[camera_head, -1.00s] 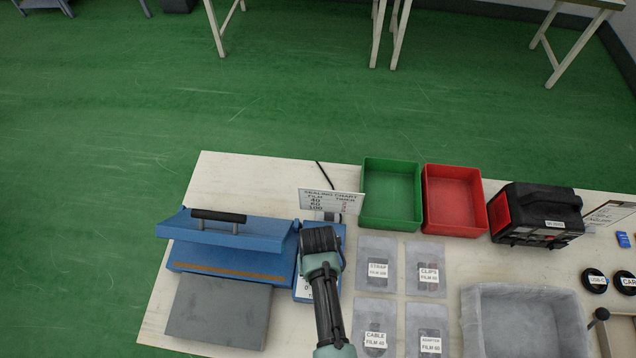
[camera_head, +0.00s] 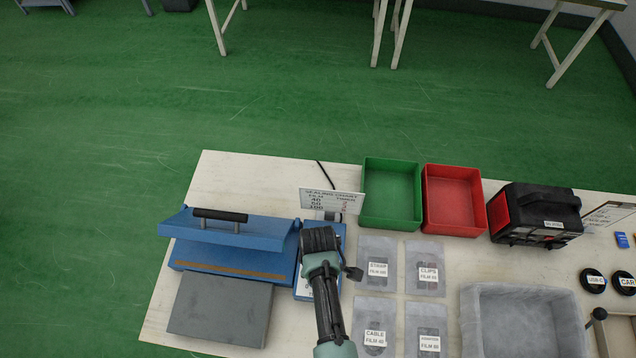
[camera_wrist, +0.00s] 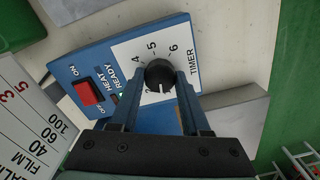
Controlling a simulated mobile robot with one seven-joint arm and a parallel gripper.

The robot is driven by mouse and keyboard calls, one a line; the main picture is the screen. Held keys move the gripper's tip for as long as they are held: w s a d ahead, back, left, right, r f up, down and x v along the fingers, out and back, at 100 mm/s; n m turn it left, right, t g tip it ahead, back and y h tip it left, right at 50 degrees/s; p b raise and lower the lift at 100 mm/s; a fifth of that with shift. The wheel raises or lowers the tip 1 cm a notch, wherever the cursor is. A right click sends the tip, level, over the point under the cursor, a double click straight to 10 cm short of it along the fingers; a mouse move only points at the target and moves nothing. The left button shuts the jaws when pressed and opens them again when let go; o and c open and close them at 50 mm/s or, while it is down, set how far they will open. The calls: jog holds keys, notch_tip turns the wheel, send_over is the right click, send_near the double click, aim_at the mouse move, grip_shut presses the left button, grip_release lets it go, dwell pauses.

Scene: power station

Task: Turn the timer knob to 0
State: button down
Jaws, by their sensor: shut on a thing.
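The black timer knob (camera_wrist: 159,76) sits on a white dial plate marked TIMER, with 4, 5 and 6 readable in the wrist view; the lower numbers are mostly hidden. My gripper (camera_wrist: 160,84) is shut on the knob, one finger on each side. A white mark on the knob points toward the gripper side, and its exact number is hidden. In the head view my gripper (camera_head: 320,238) covers the knob and most of the blue control box (camera_head: 336,233) of the sealer (camera_head: 230,248).
A red switch (camera_wrist: 86,92) is beside the dial. The sealing chart (camera_head: 332,200) stands behind the box. Film bags (camera_head: 377,250) lie close on the right. Green (camera_head: 390,222) and red (camera_head: 455,230) bins are behind them, and a grey tray (camera_head: 470,325) is at front right.

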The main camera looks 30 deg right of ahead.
jog(key=n, duration=0.5)
jog(key=shift+n, duration=0.3)
jog(key=n, duration=0.5)
jog(key=shift+n, duration=0.4)
jog(key=shift+c, duration=1.9)
grip_release()
jog(key=shift+r, duration=0.1)
notch_tip(320, 180, up, 13)
